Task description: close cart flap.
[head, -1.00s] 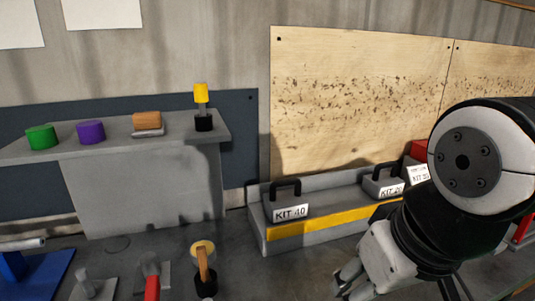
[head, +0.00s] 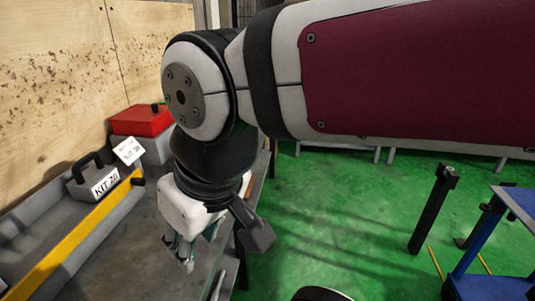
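My gripper (head: 183,255) points down at the lower left of the middle, over or near the edge of the grey bench, well apart from the blue frame. Its fingers are small and partly hidden, so I cannot tell whether it is open or shut. I see nothing held in it.
A red box (head: 142,120) stands behind. A black post (head: 432,210) rises from the green floor (head: 330,220), which is largely clear between bench and blue frame.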

